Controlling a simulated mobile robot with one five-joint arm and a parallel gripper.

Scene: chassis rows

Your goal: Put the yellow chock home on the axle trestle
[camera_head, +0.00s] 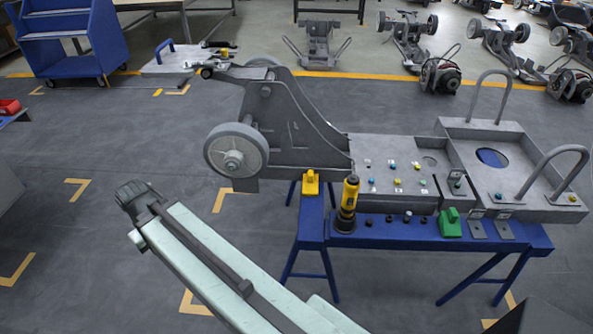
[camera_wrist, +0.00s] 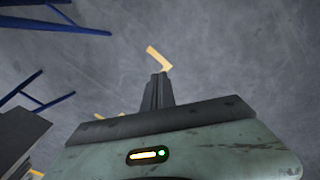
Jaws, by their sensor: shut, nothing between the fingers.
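The yellow chock (camera_head: 311,184) is at the left end of the blue axle trestle (camera_head: 313,226), just under the grey chassis. How it is seated there I cannot tell. A green chock (camera_head: 449,223) is further right along the trestle's front beam. My gripper (camera_wrist: 160,78) is shut and empty in the wrist view, over bare floor, with blue trestle legs off to the left. In the head view my arm reaches up from the bottom, left of the trestle, and I cannot make out the fingertips. The yellow chock is not in the wrist view.
The grey chassis (camera_head: 400,190) with its wheel (camera_head: 236,150) rests on the trestle. A yellow and black tool (camera_head: 347,207) stands upright between the yellow and green chocks. A blue cart (camera_head: 72,45) is at the back left.

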